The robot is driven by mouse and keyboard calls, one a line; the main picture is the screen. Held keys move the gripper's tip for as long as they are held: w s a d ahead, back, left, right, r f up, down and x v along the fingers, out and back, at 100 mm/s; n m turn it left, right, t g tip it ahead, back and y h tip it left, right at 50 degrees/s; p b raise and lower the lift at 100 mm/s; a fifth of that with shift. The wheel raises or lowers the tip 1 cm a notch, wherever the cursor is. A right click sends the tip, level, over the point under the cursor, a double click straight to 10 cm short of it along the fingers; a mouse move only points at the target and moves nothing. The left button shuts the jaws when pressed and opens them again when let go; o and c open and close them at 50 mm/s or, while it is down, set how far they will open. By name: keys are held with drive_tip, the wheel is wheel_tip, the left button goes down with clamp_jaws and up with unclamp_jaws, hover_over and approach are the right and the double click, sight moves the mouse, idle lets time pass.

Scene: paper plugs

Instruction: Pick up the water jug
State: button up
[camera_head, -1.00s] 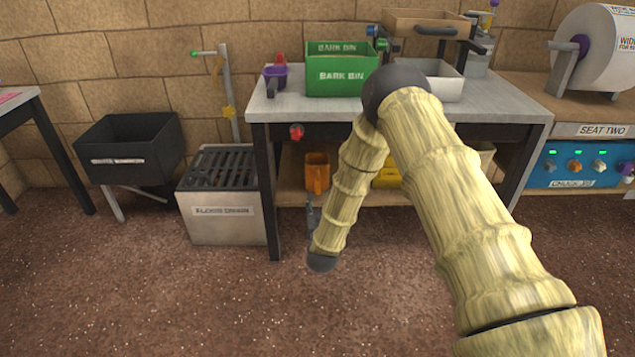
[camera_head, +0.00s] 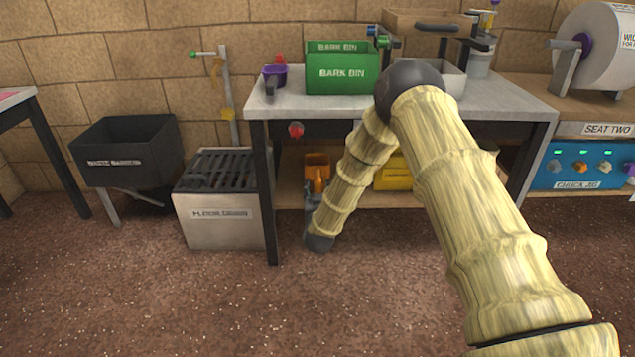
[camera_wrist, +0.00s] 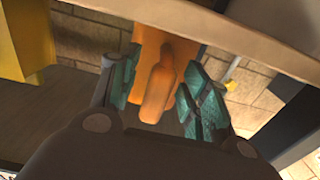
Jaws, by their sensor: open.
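The water jug appears to be the orange vessel (camera_head: 317,163) on the lower shelf under the workbench, partly hidden behind my arm and gripper in the head view. In the wrist view the orange jug (camera_wrist: 158,85) stands ahead, its handle side facing me, between the teal finger pads. My gripper (camera_wrist: 160,98) is open, with one finger on each side of the handle; I cannot tell whether either pad touches it. In the head view my gripper (camera_head: 311,196) shows only as a small grey-blue part in front of the jug.
The bench top (camera_head: 415,107) overhangs the shelf (camera_head: 291,193) closely above my gripper. A black bench leg (camera_head: 264,190) stands left of the jug. A yellow container (camera_head: 393,175) is to its right. A floor drain box (camera_head: 219,215) stands left of the bench.

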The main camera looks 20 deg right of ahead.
clamp_jaws()
